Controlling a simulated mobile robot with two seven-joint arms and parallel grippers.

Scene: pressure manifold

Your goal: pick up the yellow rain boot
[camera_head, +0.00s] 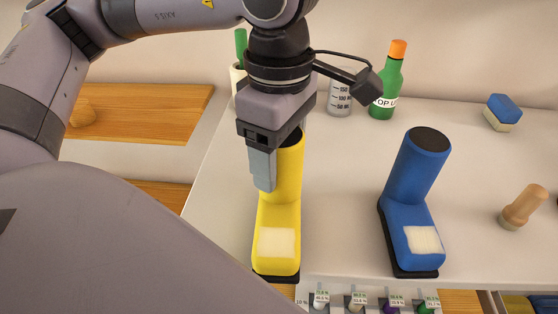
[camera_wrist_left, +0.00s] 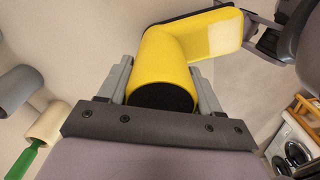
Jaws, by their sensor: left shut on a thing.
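The yellow rain boot (camera_head: 279,222) has a black sole, a dark top opening and a pale patch on its toe. It is upright at the left part of the white counter in the head view, toe toward the front. My left gripper (camera_head: 264,180) is at the boot's shaft from above. In the left wrist view the shaft of the yellow boot (camera_wrist_left: 168,72) lies between the two grey fingers, and the gripper is shut on it. I cannot tell whether the sole touches the counter. My right gripper is not in view.
A blue boot (camera_head: 411,180) stands to the right. Behind are a green bottle (camera_head: 388,85) with an orange cap and a clear measuring beaker (camera_head: 339,98). A blue sponge (camera_head: 504,112) and a wooden-handled item (camera_head: 523,207) are farther right. Small labelled vials (camera_head: 357,300) line the front edge.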

